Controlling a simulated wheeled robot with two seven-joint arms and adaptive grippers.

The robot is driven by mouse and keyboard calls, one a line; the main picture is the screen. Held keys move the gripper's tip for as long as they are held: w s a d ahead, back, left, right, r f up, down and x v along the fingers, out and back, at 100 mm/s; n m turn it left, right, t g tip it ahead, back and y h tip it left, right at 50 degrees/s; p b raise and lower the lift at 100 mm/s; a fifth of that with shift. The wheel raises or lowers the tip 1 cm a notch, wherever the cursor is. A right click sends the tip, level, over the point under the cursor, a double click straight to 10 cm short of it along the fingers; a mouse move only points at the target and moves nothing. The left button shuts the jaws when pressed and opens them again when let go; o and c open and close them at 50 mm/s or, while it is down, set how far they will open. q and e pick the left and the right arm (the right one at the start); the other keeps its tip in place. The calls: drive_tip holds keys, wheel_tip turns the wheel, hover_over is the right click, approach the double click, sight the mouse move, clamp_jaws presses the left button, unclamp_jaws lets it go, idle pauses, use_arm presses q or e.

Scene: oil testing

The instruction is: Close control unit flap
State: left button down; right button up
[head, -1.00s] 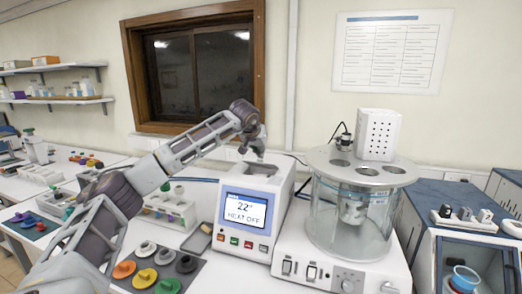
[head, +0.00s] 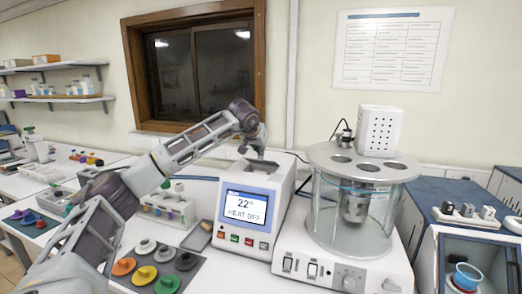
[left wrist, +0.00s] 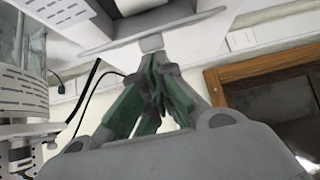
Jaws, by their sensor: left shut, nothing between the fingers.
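The control unit (head: 250,222) is a white box with a blue-framed screen reading 22° HEAT OFF, standing on the bench in the middle of the head view. A grey part (head: 259,168) shows on its top; I cannot clearly tell the flap's position. My left gripper (head: 259,153) is just above the rear top of the unit, pointing down. In the left wrist view its green-padded fingers (left wrist: 152,108) are together and empty, close to a pale surface (left wrist: 150,32). Whether they touch it cannot be told. My right gripper is not in view.
Right of the unit stands a glass bath (head: 353,215) with a round perforated lid and a white perforated box on top. A mat with coloured knobs (head: 165,284) and a rack (head: 166,207) lie to the left. The wall and window (head: 195,72) are behind.

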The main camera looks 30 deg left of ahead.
sight(258, 159)
use_arm(q)
drive_tip(key=shift+s+f, duration=0.1)
drive_tip(key=shift+s+f+t+b, duration=0.2)
drive_tip(key=shift+t+b, duration=0.2)
drive_tip(key=shift+b, duration=0.45)
drive_tip(key=shift+s+f+b, duration=0.15)
drive_tip(key=shift+b, duration=0.3)
drive_tip(key=shift+s+f+t+b, duration=0.15)
drive_tip(key=shift+s+t+b, duration=0.05)
drive_tip(key=shift+t+b, duration=0.4)
drive_tip(key=shift+s+d+f+y+b, duration=0.15)
drive_tip(key=shift+y+b, duration=0.15)
drive_tip(key=shift+b, duration=0.4)
drive_tip(key=t+b, duration=0.1)
drive_tip(key=b, duration=0.1)
drive_tip(key=shift+s+f+b, duration=0.35)
drive_tip(key=shift+s+b, duration=0.05)
drive_tip(key=shift+s+d+f, duration=0.15)
drive_tip(key=shift+s+d, duration=0.05)
drive_tip(key=shift+s+f+b, duration=0.3)
drive_tip(key=shift+s+f, duration=0.1)
drive_tip(key=shift+f, duration=0.1)
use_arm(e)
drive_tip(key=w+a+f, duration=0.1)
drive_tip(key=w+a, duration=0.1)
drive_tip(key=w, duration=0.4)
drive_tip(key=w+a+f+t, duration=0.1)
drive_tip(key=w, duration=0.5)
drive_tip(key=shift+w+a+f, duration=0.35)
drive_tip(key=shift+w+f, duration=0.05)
